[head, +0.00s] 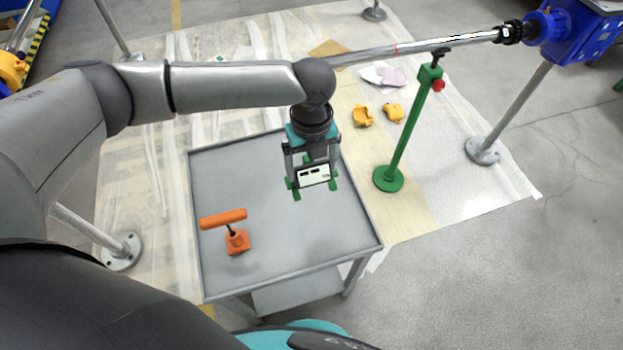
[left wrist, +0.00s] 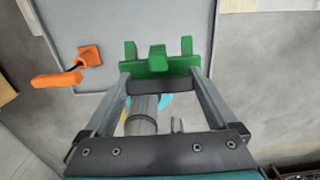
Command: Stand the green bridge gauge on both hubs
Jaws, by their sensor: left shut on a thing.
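The green bridge gauge (head: 296,194) is held in my left gripper (head: 312,170) above the grey cart top. It has a white face with dark marks in the head view. In the left wrist view the green gauge (left wrist: 157,62) lies across both fingers, with several green prongs pointing away from my gripper (left wrist: 160,74). The two hubs appear to be the black coupling (head: 510,33) on the shaft's right end and the blue collar (head: 541,26) beside it on the blue jack (head: 580,36). They are far right of the gauge and apart from it. My right gripper does not show.
An orange tool with a bar handle (head: 224,217) stands on the grey cart (head: 275,255). A green stand (head: 402,135) with a red knob is under the long shaft (head: 420,47). Yellow parts (head: 363,116) and cloths (head: 384,75) lie on the floor sheet.

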